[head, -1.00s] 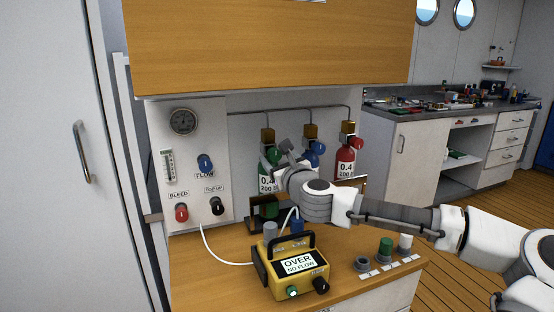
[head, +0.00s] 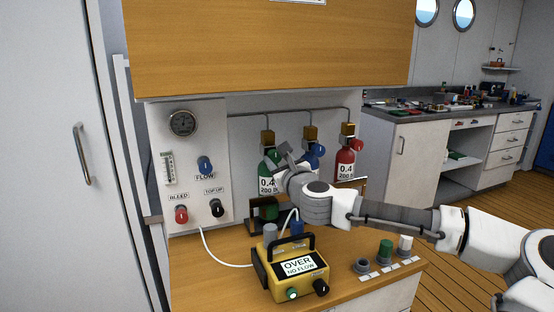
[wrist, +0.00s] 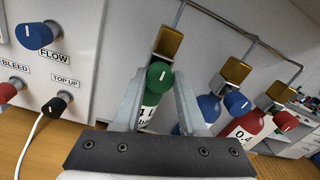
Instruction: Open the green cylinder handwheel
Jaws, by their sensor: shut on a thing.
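The green cylinder (head: 266,184) stands upright at the back of the bench, left of the blue and red ones. Its green handwheel (wrist: 159,76) is between my gripper's fingertips in the wrist view, with a pale mark line on its face. My gripper (wrist: 158,82) is shut on the handwheel. In the head view my gripper (head: 281,157) reaches the green handwheel (head: 272,155) from the right, and the wrist partly covers the blue cylinder. The brass valve block (wrist: 168,42) sits above the green handwheel.
A blue handwheel (wrist: 209,106) and a red handwheel (wrist: 285,121) are to the right. The panel (head: 190,150) with gauge and knobs is on the left. A yellow analyser (head: 291,270) reading "OVER NO FLOW" stands in front on the bench.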

